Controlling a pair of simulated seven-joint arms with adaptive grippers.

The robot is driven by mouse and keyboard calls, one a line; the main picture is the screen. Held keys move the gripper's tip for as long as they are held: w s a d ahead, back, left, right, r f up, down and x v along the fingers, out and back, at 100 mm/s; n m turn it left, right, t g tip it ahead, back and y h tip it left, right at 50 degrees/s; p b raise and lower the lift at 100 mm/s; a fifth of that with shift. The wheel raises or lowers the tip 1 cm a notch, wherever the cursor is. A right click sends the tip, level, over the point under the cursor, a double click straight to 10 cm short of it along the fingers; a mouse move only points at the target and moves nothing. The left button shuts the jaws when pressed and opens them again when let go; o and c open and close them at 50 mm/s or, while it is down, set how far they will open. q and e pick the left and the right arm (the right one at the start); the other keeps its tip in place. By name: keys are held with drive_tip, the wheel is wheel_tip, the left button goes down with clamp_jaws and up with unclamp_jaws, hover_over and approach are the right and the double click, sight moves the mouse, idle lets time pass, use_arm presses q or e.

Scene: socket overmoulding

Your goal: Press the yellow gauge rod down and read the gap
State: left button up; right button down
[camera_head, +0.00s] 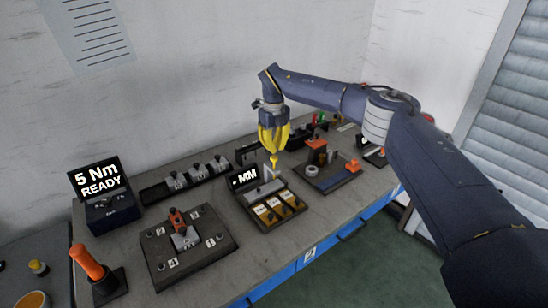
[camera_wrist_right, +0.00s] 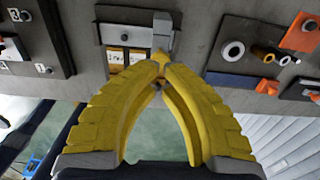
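My right gripper (camera_head: 274,158) points down above the gauge station, and its yellow fingers come together at the tips. In the right wrist view the fingertips (camera_wrist_right: 160,58) meet just in front of a grey upright block (camera_wrist_right: 163,28). I cannot make out a separate yellow gauge rod; a rod at the tips would blend with the yellow fingers. The gauge display (camera_head: 245,177) reads "- MM", with no number. A dark tray (camera_head: 268,226) with yellow, white-labelled slots lies in front of it. My left gripper is not in view.
A dark fixture plate (camera_head: 210,253) with an orange-topped clamp lies left of the gauge. A "5 Nm READY" display (camera_head: 98,180) and an orange-handled tool (camera_head: 88,263) stand further left. A board with rings (camera_head: 330,183) is to the right.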

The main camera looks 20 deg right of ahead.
sight(274, 157)
drive_tip(key=shift+f, duration=3.25)
idle(1.3)
drive_tip(key=shift+r, duration=4.1)
